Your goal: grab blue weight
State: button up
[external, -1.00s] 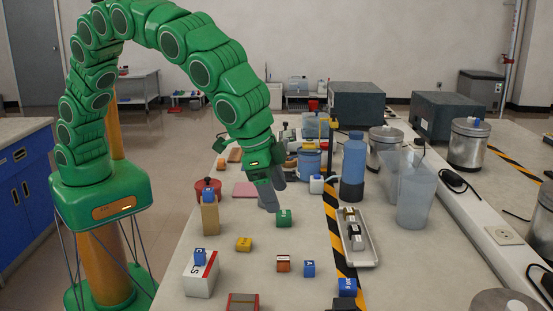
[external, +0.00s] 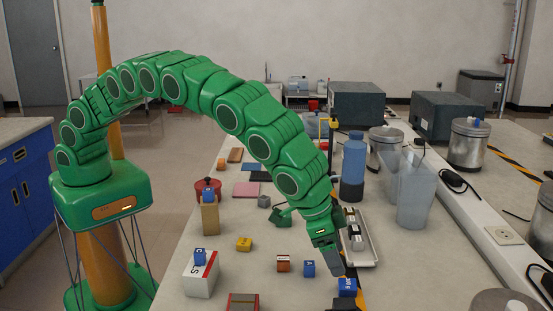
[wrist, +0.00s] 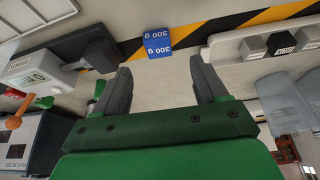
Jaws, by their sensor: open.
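The blue weight (wrist: 157,43), a small block marked 300 g, lies near the yellow-and-black striped tape in the wrist view. In the external view the blue weight (external: 347,288) is near the front of the table. My gripper (external: 337,270) hangs close above and behind it, pointing down. In the wrist view my gripper (wrist: 161,80) has its two fingers spread, with nothing between them. The blue weight shows beyond the fingertips, roughly in line with the gap. How much height separates them I cannot tell.
A dark object (external: 344,304) sits just in front of the blue weight. A white device (wrist: 38,72) is left in the wrist view.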

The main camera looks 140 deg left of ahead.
aim_at(348, 283)
jog(key=shift+x, duration=3.75)
jog(key=shift+w, duration=0.1)
grip_shut()
